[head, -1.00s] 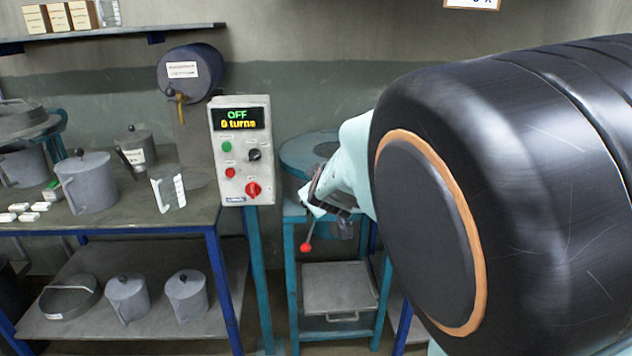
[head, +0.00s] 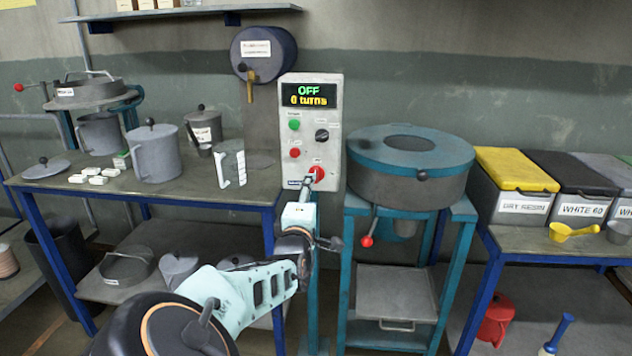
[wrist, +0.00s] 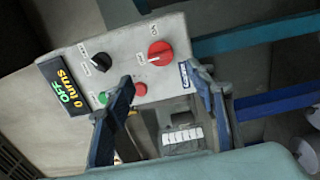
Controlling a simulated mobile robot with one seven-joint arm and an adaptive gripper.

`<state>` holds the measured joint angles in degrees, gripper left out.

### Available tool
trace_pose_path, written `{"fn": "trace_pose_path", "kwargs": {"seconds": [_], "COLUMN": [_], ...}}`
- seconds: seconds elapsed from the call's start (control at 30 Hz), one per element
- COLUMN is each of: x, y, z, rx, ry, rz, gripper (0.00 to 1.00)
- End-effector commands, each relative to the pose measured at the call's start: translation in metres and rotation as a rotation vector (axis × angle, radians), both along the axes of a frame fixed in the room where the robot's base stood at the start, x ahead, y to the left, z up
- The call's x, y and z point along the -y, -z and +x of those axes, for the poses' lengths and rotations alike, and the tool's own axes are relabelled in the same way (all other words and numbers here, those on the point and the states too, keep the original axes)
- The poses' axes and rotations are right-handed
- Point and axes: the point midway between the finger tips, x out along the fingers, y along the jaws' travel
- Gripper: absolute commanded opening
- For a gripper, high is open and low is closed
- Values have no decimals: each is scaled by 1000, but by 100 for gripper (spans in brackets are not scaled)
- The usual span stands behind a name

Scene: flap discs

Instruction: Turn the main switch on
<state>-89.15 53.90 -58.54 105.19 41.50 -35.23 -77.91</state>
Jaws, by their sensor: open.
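The main switch is a red rotary knob (head: 317,172) at the lower right of the grey control box (head: 330,135). The box display (head: 309,95) reads "OFF" and "0 turns". My gripper (head: 311,184) is right in front of the knob in the head view, partly covering its surroundings. In the wrist view, my open gripper (wrist: 160,75) has one finger on each side of the picture, with the red knob (wrist: 160,53) beyond and between the tips. The jaws hold nothing. I cannot tell whether a fingertip touches the knob.
The box also bears a black knob (head: 322,135), a green button (head: 294,124) and a red button (head: 295,153). A round teal-rimmed machine (head: 410,185) stands close on the right. A workbench (head: 225,190) with pots is on the left.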

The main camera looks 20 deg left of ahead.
Motion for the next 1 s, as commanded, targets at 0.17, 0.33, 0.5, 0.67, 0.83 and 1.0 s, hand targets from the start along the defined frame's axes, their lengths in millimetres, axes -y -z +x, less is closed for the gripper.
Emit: {"fn": "trace_pose_path", "kwargs": {"seconds": [0.17, 0.33, 0.5, 0.67, 0.83, 1.0], "x": [-6, -12, -18, -21, -22, -22], "y": [2, 2, 2, 1, 1, 1], "z": [29, 57, 78, 90, 94, 94], "rx": [1, -1, -2, -2, -3, -4], "ry": [2, 2, 1, 1, 1, 1], "rz": [2, 3, 1, 1, 1, 2], "gripper": [51, 51, 51, 51, 51, 51]}}
